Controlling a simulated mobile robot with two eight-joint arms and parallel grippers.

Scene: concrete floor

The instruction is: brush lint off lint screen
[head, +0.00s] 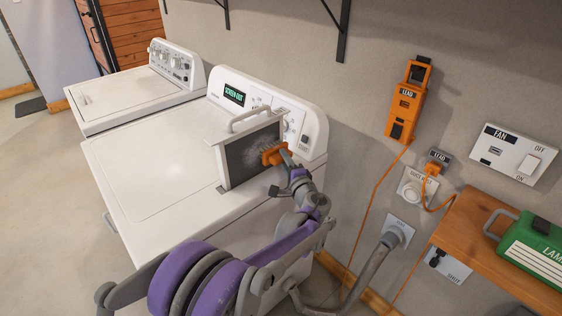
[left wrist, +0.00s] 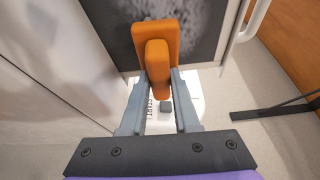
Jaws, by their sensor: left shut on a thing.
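The lint screen (head: 236,168) stands upright on the dryer top, a dark mesh panel in a pale frame with a white handle (head: 254,118) above. A grey fuzzy patch of lint (head: 258,146) shows on its mesh beside the brush. My left gripper (head: 284,164) is shut on the handle of an orange brush (head: 272,154), whose head is at the screen's right part. In the left wrist view the brush (left wrist: 155,42) sits between both fingers, in front of the dark screen (left wrist: 205,38) with grey lint. Whether the bristles touch the mesh is hidden. My right gripper is out of view.
The white dryer (head: 135,175) has a display reading "SCREEN OUT" and a bare top left of the screen. A washer (head: 125,95) stands beyond it. At right are an orange wall device (head: 406,102), its cord, a grey hose (head: 365,270) and a wooden shelf (head: 470,228) with a green case.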

